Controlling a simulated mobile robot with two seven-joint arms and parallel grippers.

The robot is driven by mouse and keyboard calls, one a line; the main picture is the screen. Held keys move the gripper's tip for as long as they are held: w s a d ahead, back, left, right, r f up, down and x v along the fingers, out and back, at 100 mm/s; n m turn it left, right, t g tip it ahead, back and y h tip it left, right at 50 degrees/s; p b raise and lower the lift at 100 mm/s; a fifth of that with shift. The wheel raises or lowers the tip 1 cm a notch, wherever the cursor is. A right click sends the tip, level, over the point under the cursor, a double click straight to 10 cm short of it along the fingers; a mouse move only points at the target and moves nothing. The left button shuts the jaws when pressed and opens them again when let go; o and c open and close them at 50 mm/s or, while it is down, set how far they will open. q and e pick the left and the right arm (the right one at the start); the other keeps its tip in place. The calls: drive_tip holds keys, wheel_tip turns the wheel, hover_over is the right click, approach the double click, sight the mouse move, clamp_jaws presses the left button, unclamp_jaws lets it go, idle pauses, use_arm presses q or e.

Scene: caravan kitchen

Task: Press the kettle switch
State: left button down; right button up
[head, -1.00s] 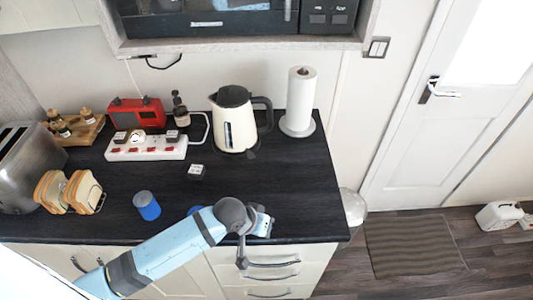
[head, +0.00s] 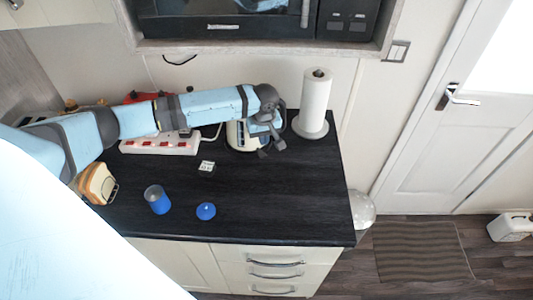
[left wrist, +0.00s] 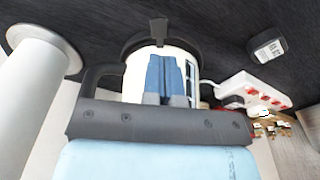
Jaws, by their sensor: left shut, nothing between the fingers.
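The cream kettle (head: 236,138) stands at the back of the dark counter, with its upper part hidden behind my left arm. In the left wrist view the kettle (left wrist: 135,75) appears upside down, with its dark handle on the left. A small dark tab (left wrist: 158,30), possibly the switch, sticks out at its base. My left gripper (head: 270,148) is at the kettle's right front, low near its base. Its fingers (left wrist: 168,62) are shut and empty, in front of the kettle body; I cannot tell whether they touch it. My right gripper is not in view.
A paper towel roll (head: 315,100) stands just right of the gripper. A white power strip (head: 160,145) lies left of the kettle. The front right counter is clear.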

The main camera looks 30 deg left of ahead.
sight(263, 156)
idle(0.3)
use_arm(q)
drive_tip(key=f, duration=0.3)
drive_tip(key=f+b, duration=0.1)
drive_tip(key=f, duration=0.2)
drive_tip(key=shift+w+a, duration=0.15)
drive_tip(key=shift+a, duration=0.05)
drive_tip(key=shift+a+f+b, duration=0.1)
drive_tip(key=shift+f+b, duration=0.45)
drive_tip(key=shift+b, duration=0.45)
drive_tip(key=shift+w, duration=0.1)
